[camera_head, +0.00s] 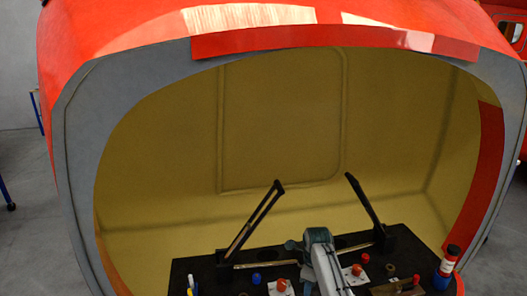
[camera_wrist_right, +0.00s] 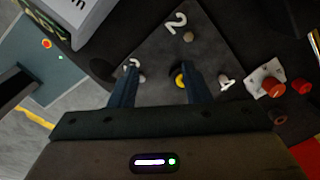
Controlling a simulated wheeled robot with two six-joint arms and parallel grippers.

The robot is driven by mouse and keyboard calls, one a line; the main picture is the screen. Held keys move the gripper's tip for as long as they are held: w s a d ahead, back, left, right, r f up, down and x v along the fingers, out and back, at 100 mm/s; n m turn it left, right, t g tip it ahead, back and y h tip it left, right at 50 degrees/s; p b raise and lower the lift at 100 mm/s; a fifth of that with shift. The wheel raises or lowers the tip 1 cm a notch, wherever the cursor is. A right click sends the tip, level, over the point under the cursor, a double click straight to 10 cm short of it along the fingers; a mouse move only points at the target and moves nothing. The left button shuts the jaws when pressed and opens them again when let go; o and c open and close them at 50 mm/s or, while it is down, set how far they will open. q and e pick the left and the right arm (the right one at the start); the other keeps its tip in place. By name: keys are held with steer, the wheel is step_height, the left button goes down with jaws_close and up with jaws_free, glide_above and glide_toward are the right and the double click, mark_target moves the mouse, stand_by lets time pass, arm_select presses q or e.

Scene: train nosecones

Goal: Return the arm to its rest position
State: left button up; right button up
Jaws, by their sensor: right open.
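My right gripper (camera_wrist_right: 160,74) is open in the right wrist view, with its two dark blue fingers apart. Nothing shows held between them. The fingers point over a dark grey plate (camera_wrist_right: 165,45) marked with white numerals, among them a 2 and a 4. A yellow ring (camera_wrist_right: 181,80) shows beside the right finger. In the head view a grey and teal arm link of mine (camera_head: 321,255) reaches in from the bottom middle over the dark work table. The gripper itself cannot be made out there. My left gripper is in neither view.
The black table (camera_head: 205,262) carries two upright dark brackets (camera_head: 262,215) (camera_head: 365,200), a blue cap (camera_head: 256,279), red knobs (camera_head: 357,270) on white plates and a dark blue bottle (camera_head: 445,268). A large red nosecone (camera_head: 120,60) with a yellow inside stands behind.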

steer(key=s+d+f+n+t, duration=0.1)
steer(key=s+d+f+n, duration=0.25)
steer(key=s, duration=0.35)
steer(key=s+d+f+n, duration=0.2)
steer(key=s+d+n, duration=0.15)
steer(key=s, duration=0.35)
steer(key=s+d+f+n+t, duration=0.1)
steer(key=s+d+f+n, duration=0.1)
steer(key=s+n, duration=0.35)
steer(key=s+d+r+n, duration=0.1)
steer(key=s+r+n, duration=0.25)
steer(key=s, duration=0.55)
steer(key=s+d+r+n+t+h, duration=0.1)
steer(key=s+r+n, duration=0.25)
steer(key=s, duration=0.55)
steer(key=s+d+r+n, duration=0.1)
steer(key=s+r+n, duration=0.3)
steer(key=s, duration=0.5)
step_height(320, 180, down, 33)
steer(key=d+g, duration=0.1)
steer(key=d, duration=0.2)
steer(key=s+f+g, duration=0.1)
steer(key=s+f, duration=1.7)
steer(key=shift+s+d+b, duration=0.15)
steer(key=shift+d+b, duration=0.2)
steer(key=shift+d, duration=0.1)
